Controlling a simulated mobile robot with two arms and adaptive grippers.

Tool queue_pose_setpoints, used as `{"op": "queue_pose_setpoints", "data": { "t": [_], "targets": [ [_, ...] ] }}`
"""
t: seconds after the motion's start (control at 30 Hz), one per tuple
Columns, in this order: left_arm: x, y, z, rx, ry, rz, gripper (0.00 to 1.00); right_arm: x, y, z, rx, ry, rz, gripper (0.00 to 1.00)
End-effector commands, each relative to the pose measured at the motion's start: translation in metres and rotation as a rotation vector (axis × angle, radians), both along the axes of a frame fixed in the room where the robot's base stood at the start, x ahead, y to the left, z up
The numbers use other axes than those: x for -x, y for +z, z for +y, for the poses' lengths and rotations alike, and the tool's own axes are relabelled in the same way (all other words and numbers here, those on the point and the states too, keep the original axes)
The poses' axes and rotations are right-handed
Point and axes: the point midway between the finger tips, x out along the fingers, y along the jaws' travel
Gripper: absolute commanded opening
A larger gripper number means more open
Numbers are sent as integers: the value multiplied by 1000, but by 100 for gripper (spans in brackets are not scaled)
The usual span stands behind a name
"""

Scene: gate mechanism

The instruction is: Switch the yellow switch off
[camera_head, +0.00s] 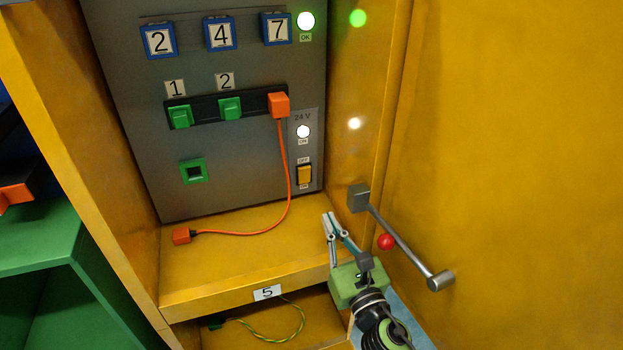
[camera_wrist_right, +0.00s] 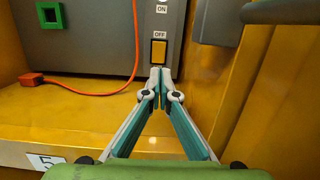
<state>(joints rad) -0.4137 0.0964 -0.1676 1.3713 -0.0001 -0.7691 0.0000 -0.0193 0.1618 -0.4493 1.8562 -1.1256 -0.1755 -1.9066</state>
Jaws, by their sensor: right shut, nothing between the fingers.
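The yellow switch (camera_head: 304,175) sits low on the right side of the grey panel, between an OFF label above and a label below. A lit white lamp (camera_head: 303,132) marked ON is above it, under the text 24 V. In the right wrist view the switch (camera_wrist_right: 158,50) is straight ahead, just above the fingertips. My right gripper (camera_head: 331,219) is shut and empty, in front of and below the switch. Its fingertips also show in the right wrist view (camera_wrist_right: 160,74), with a gap to the switch that I cannot measure. My left gripper is not in view.
An orange cable (camera_head: 289,180) runs from an orange plug (camera_head: 279,105) to the yellow shelf (camera_head: 210,265). A grey handle bar (camera_head: 405,245) and a red knob (camera_head: 386,242) are close on the right. Green blocks and numbered tiles are on the panel.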

Motion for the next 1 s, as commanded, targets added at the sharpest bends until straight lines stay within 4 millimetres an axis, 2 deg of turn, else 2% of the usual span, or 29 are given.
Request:
{"op": "queue_pose_setpoints", "data": {
  "t": [0.17, 0.5, 0.7, 1.0],
  "targets": [
    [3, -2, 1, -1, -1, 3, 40, -14, 3, 4, -2, -1, -2, 0],
    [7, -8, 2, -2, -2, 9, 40, -78, 13, 25, -4, -2, -1, 0],
    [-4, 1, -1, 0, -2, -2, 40, -111, 16, 36, -4, 0, 0, 0],
    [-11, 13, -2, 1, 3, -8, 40, -131, 19, 42, -3, -1, 1, 0]
  ]
}}
